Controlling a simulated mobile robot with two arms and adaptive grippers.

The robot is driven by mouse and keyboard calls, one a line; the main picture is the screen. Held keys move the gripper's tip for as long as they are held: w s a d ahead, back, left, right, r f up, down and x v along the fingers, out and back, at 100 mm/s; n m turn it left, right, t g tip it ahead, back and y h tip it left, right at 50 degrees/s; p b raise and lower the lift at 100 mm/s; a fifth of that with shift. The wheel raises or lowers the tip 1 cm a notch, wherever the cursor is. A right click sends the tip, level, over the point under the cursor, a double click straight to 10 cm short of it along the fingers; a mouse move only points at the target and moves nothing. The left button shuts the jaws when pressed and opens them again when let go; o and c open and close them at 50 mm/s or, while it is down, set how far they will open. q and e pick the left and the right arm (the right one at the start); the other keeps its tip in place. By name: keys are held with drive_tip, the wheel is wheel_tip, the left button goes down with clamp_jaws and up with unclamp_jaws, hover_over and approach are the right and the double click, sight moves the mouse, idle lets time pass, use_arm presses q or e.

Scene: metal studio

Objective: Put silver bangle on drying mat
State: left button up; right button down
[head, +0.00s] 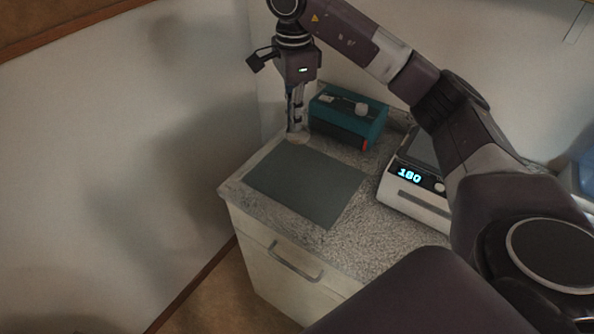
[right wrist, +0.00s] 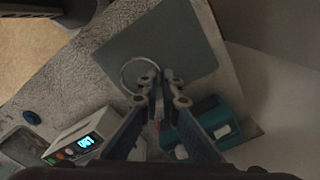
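The drying mat (head: 305,185) is a flat grey-green sheet on the speckled counter; it also shows in the right wrist view (right wrist: 185,35). The silver bangle (right wrist: 123,74) is a thin pale ring at my right fingertips. In the right wrist view it overlaps the mat's edge nearest the teal device. My right gripper (head: 297,132) points down just past the mat's back corner. Its fingers (right wrist: 158,80) are close together on the bangle's rim. I cannot tell whether the bangle touches the counter. My left gripper is out of view.
A teal device (head: 348,117) stands behind the mat, close to my right gripper. A white hotplate-like unit (head: 415,195) with a display reading 180 stands to the right. The mat's surface is clear. The counter ends just left and in front of the mat.

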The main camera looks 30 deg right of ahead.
drive_tip(key=p, duration=0.1)
hover_over(295, 177)
wheel_tip(295, 177, down, 12)
drive_tip(key=shift+r, duration=0.2)
wheel_tip(295, 177, down, 4)
drive_tip(key=shift+f+p, duration=0.15)
drive_tip(key=shift+p, duration=0.45)
drive_tip(key=shift+f, duration=0.25)
drive_tip(key=c, duration=2.2)
unclamp_jaws()
drive_tip(key=shift+o, duration=0.2)
drive_tip(key=shift+r, duration=0.2)
drive_tip(key=shift+r+b, duration=0.3)
drive_tip(key=shift+r, duration=0.1)
wheel_tip(295, 177, up, 11)
drive_tip(key=b, duration=0.2)
